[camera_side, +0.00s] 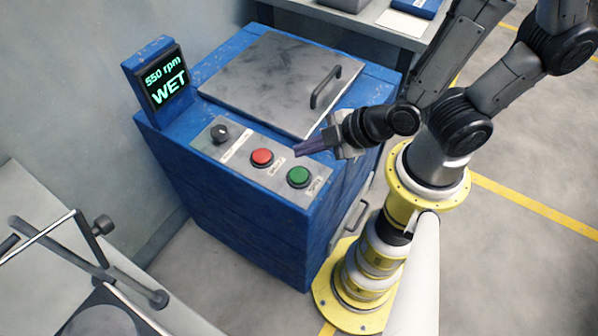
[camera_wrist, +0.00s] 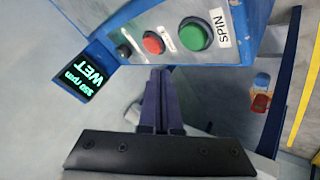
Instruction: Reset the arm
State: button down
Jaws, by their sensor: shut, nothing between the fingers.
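My gripper (camera_side: 300,149) is at the front of the blue machine (camera_side: 240,215), near the control panel's red and green buttons. Its purple-blue fingers are together with nothing between them. In the wrist view the closed fingers (camera_wrist: 160,75) point toward the panel, just below the red button (camera_wrist: 153,43) and green button (camera_wrist: 195,34) in the picture. I cannot tell the exact gap between the fingertips and the panel. The green button's label reads SPIN. The display (camera_side: 167,80) shows 550 rpm and WET.
The machine's grey lid (camera_side: 275,80) is down, with a dark handle (camera_side: 326,87). A black knob (camera_side: 219,132) is left of the red button. A metal frame (camera_side: 75,255) stands at lower left. A grey table (camera_side: 365,27) is behind. A small red-and-blue item (camera_wrist: 261,95) shows at right.

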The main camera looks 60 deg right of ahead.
dwell(0.3)
jog(key=w+d+r+m+t, duration=0.1)
jog(key=w+d+r+m, duration=0.15)
jog(key=r, duration=0.55)
jog(key=w+d+r+m+t, duration=0.1)
jog(key=w+d+r+m, duration=0.2)
jog(key=r, duration=0.6)
jog(key=s+d+m+g+h, duration=0.1)
jog(key=s+d+m+g, duration=0.1)
jog(key=s, duration=0.4)
jog(key=s+d+r+m+g+h, duration=0.1)
jog(key=s+d+m+g, duration=0.2)
jog(key=s, duration=0.3)
jog(key=shift+m, duration=0.45)
